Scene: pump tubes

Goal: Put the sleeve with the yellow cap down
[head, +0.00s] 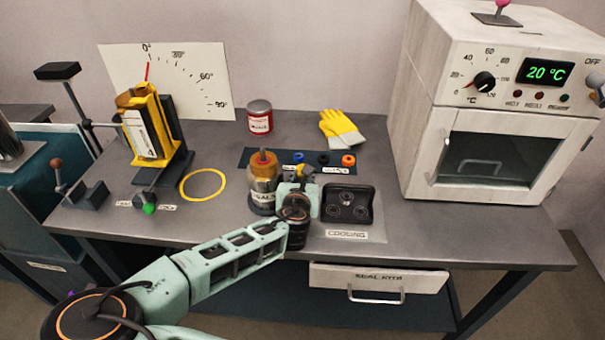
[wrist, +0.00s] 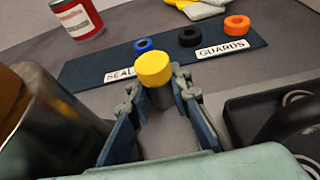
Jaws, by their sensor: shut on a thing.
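The sleeve's yellow cap (wrist: 153,68) stands up between the fingertips of my gripper (wrist: 156,92) in the wrist view. My gripper is shut on the sleeve just below the cap; the fingers hide most of its body. In the head view the yellow cap (head: 302,171) shows small above my gripper (head: 300,182), between a metal can and the black cooling tray (head: 367,191). I cannot tell whether the sleeve's lower end touches the bench.
The metal can (head: 262,196) stands close on the left. Behind lies a dark mat with blue (wrist: 143,44), black (wrist: 189,37) and orange (wrist: 237,25) rings. A white oven (head: 420,120) is at right.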

